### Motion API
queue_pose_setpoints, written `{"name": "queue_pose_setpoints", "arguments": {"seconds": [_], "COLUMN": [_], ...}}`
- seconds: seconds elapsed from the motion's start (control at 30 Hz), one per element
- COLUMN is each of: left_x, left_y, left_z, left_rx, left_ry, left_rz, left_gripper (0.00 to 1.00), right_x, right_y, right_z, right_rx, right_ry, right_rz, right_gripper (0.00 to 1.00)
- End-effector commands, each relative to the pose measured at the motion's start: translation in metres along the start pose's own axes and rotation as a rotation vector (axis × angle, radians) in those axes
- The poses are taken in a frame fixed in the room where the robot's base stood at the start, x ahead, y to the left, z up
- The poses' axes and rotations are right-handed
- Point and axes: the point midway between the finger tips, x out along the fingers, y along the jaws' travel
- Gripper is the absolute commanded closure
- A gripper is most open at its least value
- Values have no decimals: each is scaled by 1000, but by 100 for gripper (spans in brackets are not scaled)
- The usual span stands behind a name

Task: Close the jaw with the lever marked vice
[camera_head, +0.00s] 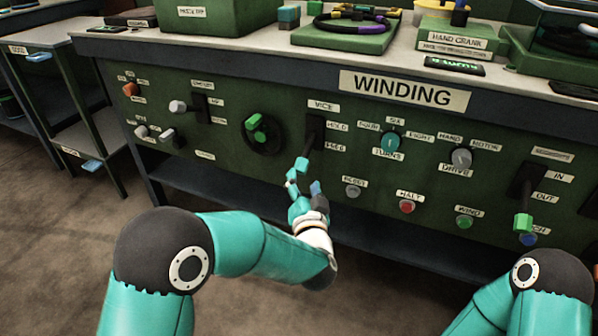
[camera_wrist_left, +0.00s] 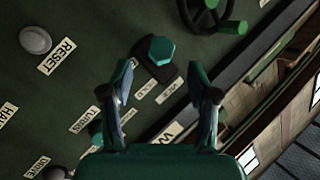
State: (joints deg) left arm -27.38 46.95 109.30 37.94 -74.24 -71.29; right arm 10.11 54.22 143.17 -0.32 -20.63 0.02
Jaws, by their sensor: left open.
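The vice lever, with a teal six-sided knob (camera_head: 301,164), comes out of a dark slot (camera_head: 316,130) under the VICE label (camera_head: 323,106). The lever slants down, its knob lower than the FREE label (camera_head: 336,147); the HOLD label (camera_head: 338,126) is above that. My left gripper (camera_head: 303,186) is just below the knob, fingers apart. In the left wrist view the knob (camera_wrist_left: 162,49) shows ahead of the open gripper (camera_wrist_left: 161,72), in line with the gap between the fingertips. I cannot tell whether a finger touches it. My right gripper is out of view.
A black handwheel with a green handle (camera_head: 257,128) is left of the lever. The grey RESET button (camera_head: 352,191) and red HALT button (camera_head: 407,206) are to the right. A green-knobbed lever (camera_head: 523,222) is at far right. The worktop edge overhangs the panel.

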Motion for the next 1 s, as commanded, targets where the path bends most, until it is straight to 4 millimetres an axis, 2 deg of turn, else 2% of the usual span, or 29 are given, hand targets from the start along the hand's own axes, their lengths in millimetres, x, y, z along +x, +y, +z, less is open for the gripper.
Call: {"name": "queue_pose_setpoints", "arguments": {"seconds": [0.1,0.3,0.5,0.77,1.0], "left_x": [25,52,63,64,63], "left_y": [1,1,0,0,1], "left_z": [3,1,0,0,0], "left_rx": [-3,0,0,0,0], "left_ry": [-1,0,1,1,1], "left_rz": [-3,-1,1,2,2], "left_gripper": [40,40,40,40,80], "right_x": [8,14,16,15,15], "right_y": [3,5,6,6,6], "right_z": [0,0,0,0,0], "right_rx": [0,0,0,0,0], "right_ry": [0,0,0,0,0], "right_rz": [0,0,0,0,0], "right_gripper": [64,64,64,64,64]}}
